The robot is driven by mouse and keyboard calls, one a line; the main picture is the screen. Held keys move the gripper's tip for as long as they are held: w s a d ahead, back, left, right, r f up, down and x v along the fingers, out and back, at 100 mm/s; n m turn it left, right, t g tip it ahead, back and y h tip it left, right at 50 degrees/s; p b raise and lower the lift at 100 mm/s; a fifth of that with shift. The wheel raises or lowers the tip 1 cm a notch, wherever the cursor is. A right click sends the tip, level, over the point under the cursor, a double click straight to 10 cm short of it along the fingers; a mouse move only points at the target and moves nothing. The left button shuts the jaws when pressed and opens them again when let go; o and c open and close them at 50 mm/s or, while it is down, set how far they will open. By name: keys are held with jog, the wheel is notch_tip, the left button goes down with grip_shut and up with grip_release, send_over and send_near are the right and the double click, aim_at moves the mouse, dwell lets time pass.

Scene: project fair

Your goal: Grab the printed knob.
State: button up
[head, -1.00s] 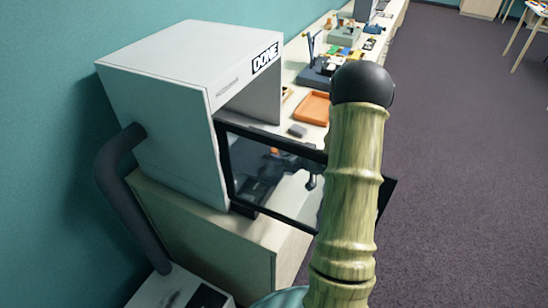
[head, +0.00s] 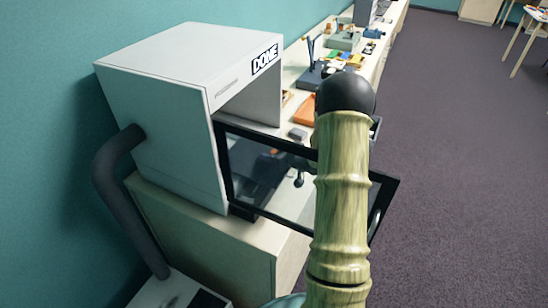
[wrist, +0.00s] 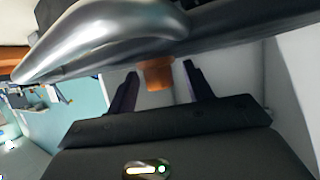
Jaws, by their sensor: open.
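The printed knob, a small orange-brown cylinder (wrist: 157,77), shows in the wrist view between the two dark fingers of my gripper (wrist: 160,70). The fingers are open, with a gap on each side of it. Its top is partly hidden by a dark edge and a shiny metal shape. I cannot tell how deep it sits between the fingers. In the head view a small bit of orange (head: 275,151) shows dimly through the dark glass door, but the gripper is hard to make out there.
The white cabinet (head: 160,110) marked DONE stands against the teal wall. Its black-framed glass door (head: 384,190) is open and juts out. A curved metal bar (wrist: 100,40) lies close in the wrist view. An orange tray (head: 304,110) and several items sit farther along the counter.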

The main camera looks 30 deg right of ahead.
dwell(0.3)
jog(key=c, duration=1)
jog(key=shift+c, duration=0.2)
jog(key=shift+r, duration=0.15)
notch_tip(320, 180, up, 10)
jog(key=shift+f, duration=0.15)
